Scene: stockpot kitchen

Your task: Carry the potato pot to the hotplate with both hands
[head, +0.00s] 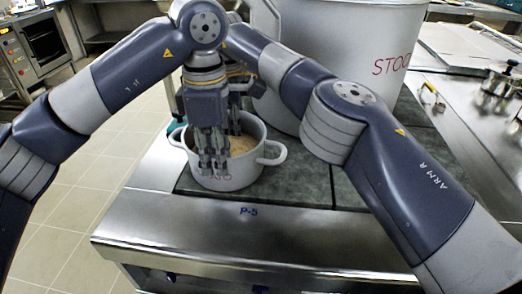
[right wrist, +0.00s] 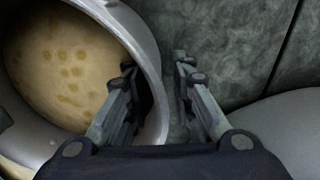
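The potato pot (head: 238,172) is a pale grey pot with two side handles and brownish contents, standing upright on the dark tiled top. Its right handle (head: 277,155) is free; its left handle (head: 176,137) shows beside my left gripper. My left gripper (head: 213,160) points down in front of the pot's near side, fingers apart; contact cannot be told. My right gripper (right wrist: 158,65) is open in the right wrist view, one finger over the pot's inside and one outside its rim (right wrist: 150,60). In the head view it is mostly hidden behind my left arm. No hotplate can be made out for certain.
A large stockpot (head: 350,40) stands right behind the potato pot. The counter's steel front edge (head: 250,240) is close.

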